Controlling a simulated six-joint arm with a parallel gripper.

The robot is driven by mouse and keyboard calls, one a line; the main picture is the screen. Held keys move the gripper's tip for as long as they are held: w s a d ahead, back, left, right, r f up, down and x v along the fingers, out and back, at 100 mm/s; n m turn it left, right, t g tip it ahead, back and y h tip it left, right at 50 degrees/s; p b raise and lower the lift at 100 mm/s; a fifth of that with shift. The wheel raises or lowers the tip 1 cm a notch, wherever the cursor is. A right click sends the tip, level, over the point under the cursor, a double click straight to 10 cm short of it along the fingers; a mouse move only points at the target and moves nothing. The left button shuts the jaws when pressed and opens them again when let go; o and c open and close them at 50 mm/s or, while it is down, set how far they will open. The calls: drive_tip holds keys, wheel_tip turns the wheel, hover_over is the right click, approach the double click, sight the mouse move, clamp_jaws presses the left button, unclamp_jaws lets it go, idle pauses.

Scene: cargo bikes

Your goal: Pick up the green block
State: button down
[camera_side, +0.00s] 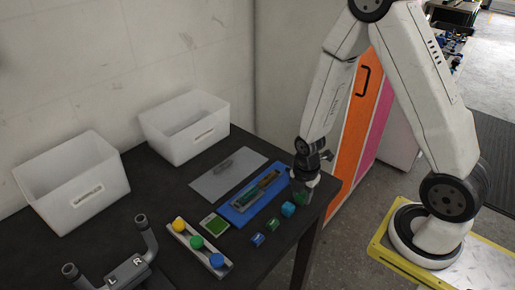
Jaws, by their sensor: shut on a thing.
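My gripper (303,181) points down at the right end of the dark table, near its edge. It is shut on a green block (300,198), which shows only in part below the fingers. I cannot tell whether this block touches the table. A row of small blocks runs down and left from it: a cyan block (288,209), a dark green block (273,224) and a blue block (257,239). All three are apart from my gripper.
A blue tray (236,217) with long parts lies left of my gripper, beside a grey sheet (215,184). Two white bins (75,194) (183,140) stand by the wall. A white holder (190,243) with coloured knobs and a handlebar (128,270) are in front.

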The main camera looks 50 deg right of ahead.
drive_tip(key=shift+r, duration=0.15)
drive_tip(key=shift+r, duration=4.9)
drive_tip(key=c, duration=1)
unclamp_jaws()
clamp_jaws()
